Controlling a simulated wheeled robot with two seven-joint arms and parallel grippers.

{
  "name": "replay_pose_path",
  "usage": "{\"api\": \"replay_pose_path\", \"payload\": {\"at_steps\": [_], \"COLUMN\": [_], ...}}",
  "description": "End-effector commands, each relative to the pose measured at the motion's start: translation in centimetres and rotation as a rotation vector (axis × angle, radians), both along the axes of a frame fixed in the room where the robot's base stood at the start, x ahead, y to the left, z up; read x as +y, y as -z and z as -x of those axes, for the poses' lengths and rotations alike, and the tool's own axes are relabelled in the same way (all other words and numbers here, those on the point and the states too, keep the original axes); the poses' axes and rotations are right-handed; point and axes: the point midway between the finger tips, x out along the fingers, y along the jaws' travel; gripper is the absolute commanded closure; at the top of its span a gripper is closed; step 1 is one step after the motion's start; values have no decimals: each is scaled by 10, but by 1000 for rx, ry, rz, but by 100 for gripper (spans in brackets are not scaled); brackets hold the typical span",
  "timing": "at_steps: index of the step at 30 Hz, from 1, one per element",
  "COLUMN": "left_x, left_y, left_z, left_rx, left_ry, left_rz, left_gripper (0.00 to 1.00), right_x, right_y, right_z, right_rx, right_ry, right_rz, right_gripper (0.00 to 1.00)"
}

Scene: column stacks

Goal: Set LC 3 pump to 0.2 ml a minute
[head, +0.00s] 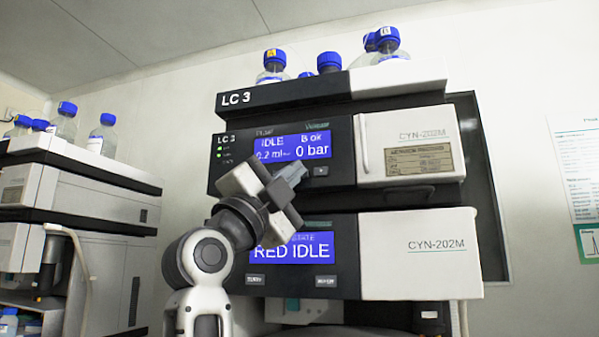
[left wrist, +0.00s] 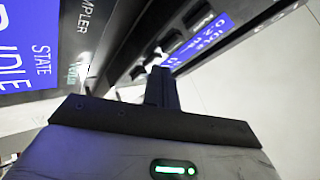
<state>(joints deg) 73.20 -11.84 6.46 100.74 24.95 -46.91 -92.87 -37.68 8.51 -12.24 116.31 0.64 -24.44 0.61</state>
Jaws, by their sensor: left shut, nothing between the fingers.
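The LC 3 pump (head: 340,175) is the dark-fronted module labelled LC 3 in the upper part of the middle stack. Its blue display (head: 313,147) reads IDLE, 0.2 ml, B ok and 0 bar; part of it shows tilted in the left wrist view (left wrist: 208,38). One small button (head: 320,171) shows below the display; my gripper hides the others from the head. My left gripper (head: 292,172) is shut and empty, its tips just below the display. In the left wrist view its tips (left wrist: 162,82) are near the button row; I cannot tell whether they touch. My right gripper is out of view.
Below the pump is a module whose display (head: 305,248) reads IDLE, partly covered by my arm. Blue-capped bottles (head: 329,62) stand on top. Another stack with bottles (head: 103,135) is at left. A wall poster (head: 577,170) hangs at right.

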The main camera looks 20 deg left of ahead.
Motion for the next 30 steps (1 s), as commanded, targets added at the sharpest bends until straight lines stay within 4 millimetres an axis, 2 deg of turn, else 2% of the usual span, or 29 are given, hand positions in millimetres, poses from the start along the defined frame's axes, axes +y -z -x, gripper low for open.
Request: {"api": "replay_pose_path", "payload": {"at_steps": [11,21,30], "left_x": [0,1,1], "left_y": [1,1,0], "left_z": [0,15,16], "left_rx": [1,1,1], "left_ry": [0,-2,0], "left_rz": [-1,-1,-1], "left_gripper": [100,100,100], "right_x": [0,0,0], "right_y": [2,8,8], "right_z": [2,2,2], "right_rx": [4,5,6], "right_ry": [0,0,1], "right_rz": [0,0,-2], "right_gripper": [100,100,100]}}
